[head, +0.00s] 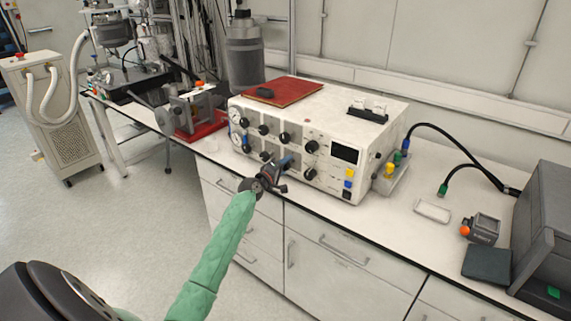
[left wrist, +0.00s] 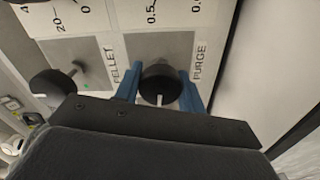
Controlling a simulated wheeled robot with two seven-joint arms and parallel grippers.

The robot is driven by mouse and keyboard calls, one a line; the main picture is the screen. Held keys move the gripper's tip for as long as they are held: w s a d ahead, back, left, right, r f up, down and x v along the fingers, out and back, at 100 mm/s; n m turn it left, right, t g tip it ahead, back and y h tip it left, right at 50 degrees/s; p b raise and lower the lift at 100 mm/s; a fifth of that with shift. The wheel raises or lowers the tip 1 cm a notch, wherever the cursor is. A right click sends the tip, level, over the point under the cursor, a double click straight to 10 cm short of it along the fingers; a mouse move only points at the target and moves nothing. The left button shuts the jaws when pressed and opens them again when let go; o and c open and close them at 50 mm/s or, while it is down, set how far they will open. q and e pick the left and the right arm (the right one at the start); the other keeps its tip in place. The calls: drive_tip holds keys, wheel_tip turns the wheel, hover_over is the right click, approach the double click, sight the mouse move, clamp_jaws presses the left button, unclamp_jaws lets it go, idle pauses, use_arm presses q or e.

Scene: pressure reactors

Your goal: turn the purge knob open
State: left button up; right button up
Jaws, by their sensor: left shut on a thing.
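The purge knob (left wrist: 160,84) is a round black knob with a white pointer mark, on a grey plate beside the printed word PURGE in the left wrist view. The pointer mark points toward the bottom of that view. My left gripper (left wrist: 160,92) has its two blue fingers on either side of the knob and is shut on it. In the head view my left gripper (head: 282,168) is at the lower row of knobs on the front of the white control box (head: 330,115). There the gripper largely hides the purge knob. My right gripper is not in view.
The pellet knob (left wrist: 54,86) is left of the purge knob in the left wrist view. The box stands near the front edge of the white bench (head: 400,235). A red notebook (head: 284,91) lies on top. Black cables (head: 462,152) run at its right.

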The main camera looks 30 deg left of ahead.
use_arm(q)
drive_tip(key=shift+n, duration=0.7)
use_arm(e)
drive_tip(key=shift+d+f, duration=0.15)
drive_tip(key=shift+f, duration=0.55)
use_arm(q)
drive_tip(key=o, duration=1)
drive_tip(key=shift+a, duration=0.1)
drive_tip(key=shift+c, duration=0.2)
drive_tip(key=shift+s, duration=0.1)
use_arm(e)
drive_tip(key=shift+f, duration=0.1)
use_arm(q)
drive_tip(key=shift+s+f, duration=0.1)
drive_tip(key=shift+s, duration=0.1)
drive_tip(key=s+b, duration=0.1)
drive_tip(key=s, duration=0.6)
drive_tip(key=shift+a+b, duration=0.3)
drive_tip(key=shift+b, duration=0.1)
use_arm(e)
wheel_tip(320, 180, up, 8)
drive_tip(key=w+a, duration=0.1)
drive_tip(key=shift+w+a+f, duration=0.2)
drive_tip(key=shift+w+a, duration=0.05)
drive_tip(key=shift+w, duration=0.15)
